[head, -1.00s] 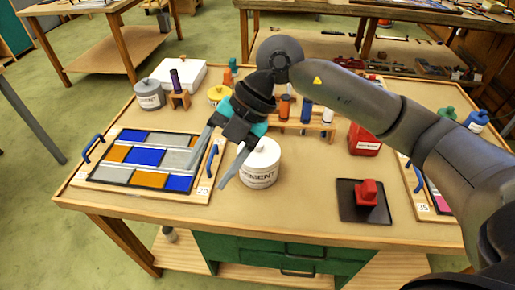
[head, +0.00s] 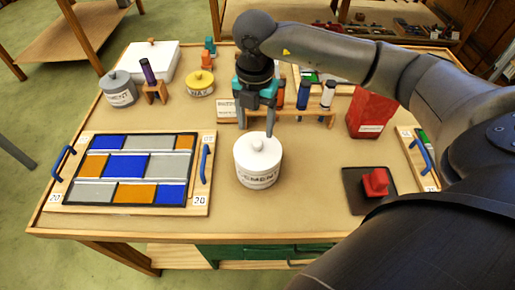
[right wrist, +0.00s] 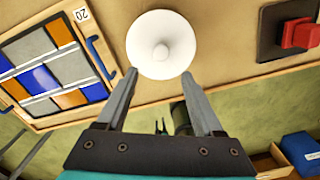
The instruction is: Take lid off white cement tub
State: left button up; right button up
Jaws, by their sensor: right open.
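The white cement tub (head: 258,172) stands upright on the bench, its label facing the front edge. Its white round lid (head: 245,150), with a small knob on top, is on the tub. In the right wrist view the lid (right wrist: 145,45) appears from above as a white disc with the knob at its middle. My right gripper (head: 257,125) is open and empty, pointing down just above the lid; its fingertips (right wrist: 159,73) show near the lid's edge with the knob beyond them. I cannot tell whether they touch the lid.
A leaded panel (head: 60,199) on a board with blue handles lies to the left. A wooden rack (head: 228,112) with bottles is behind the tub. A grey tub (head: 119,93), a yellow tub (head: 200,87), a red container (head: 371,113) and a red-handled block (head: 375,183) stand around.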

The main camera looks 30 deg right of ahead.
aim_at(258, 142)
jog(key=shift+f, duration=0.5)
jog(key=shift+w+d+f, duration=0.1)
jog(key=shift+f, duration=0.4)
jog(key=f, duration=0.3)
jog(key=shift+w+d+f, duration=0.15)
jog(key=shift+d+f, duration=0.15)
jog(key=shift+d, duration=0.05)
jog(key=shift+f, duration=0.5)
pick_arm(q)
jog(key=shift+w+r, duration=0.2)
jog(key=shift+w, duration=0.75)
pick_arm(e)
grip_shut()
